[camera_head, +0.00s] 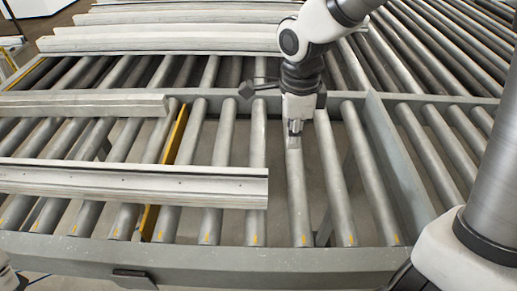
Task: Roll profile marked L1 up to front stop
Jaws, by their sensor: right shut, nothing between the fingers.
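A long light grey profile (130,184) lies across the rollers near the front, its right end in the open. A second profile (85,104) lies behind it, ending further left. I cannot read an L1 mark on either. The front rail (230,262) runs along the near edge; I cannot tell which part is the front stop. My right gripper (295,130) points down over the rollers, shut and empty. It is behind and to the right of the front profile's right end, apart from it. My left gripper is not in view.
More profiles (160,40) lie side by side at the back. A yellow strip (172,150) runs between rollers under the profiles. An upright grey side plate (395,155) stands to the right. The rollers (335,180) between the front profile and this plate are bare.

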